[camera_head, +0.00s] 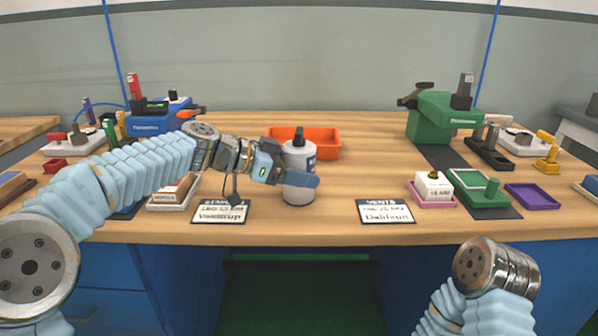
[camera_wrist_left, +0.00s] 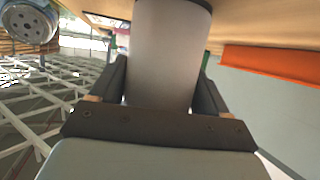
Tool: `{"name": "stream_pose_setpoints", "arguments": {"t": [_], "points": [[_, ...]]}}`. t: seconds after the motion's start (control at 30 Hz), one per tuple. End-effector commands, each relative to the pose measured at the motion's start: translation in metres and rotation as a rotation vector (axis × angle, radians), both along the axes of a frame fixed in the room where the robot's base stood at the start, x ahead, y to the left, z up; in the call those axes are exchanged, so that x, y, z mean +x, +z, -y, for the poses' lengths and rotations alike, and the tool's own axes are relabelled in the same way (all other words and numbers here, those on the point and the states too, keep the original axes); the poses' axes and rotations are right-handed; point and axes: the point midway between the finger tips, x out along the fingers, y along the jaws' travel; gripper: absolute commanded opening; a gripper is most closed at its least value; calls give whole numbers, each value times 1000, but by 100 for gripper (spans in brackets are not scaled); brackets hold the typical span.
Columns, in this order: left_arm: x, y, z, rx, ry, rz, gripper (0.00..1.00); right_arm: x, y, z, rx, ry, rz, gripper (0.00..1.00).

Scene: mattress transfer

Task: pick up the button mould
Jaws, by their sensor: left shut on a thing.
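My left gripper (camera_head: 306,180) is shut on a grey-white bottle (camera_head: 299,158) with a black cap. The bottle is upright near the front middle of the table. In the left wrist view the bottle (camera_wrist_left: 170,55) fills the space between the two dark fingers of my left gripper (camera_wrist_left: 165,95). My right gripper is not in view; only part of that arm shows at the lower right.
An orange tray (camera_head: 318,140) stands behind the bottle. Two label cards (camera_head: 220,210) and (camera_head: 386,211) lie at the front edge. A green press (camera_head: 440,118), a pink tray with a white block (camera_head: 433,188) and a purple tray (camera_head: 532,196) stand right. The table's middle right is clear.

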Motion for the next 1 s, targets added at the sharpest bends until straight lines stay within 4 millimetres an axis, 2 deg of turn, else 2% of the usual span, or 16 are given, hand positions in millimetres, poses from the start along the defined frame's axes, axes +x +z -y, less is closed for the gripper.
{"name": "stream_pose_setpoints", "arguments": {"t": [0.17, 0.3, 0.57, 0.8, 1.0], "points": [[0, 12, 1, -4, -1, 5, 17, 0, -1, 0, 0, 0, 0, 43], [0, 35, 1, -5, -1, 9, 17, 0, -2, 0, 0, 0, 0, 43], [-53, 94, 0, -3, -2, 9, 17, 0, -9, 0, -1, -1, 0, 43], [-110, 117, 0, -3, -2, 7, 17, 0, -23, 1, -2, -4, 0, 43], [-134, 128, 0, -2, 0, 4, 17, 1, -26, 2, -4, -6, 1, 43]]}}
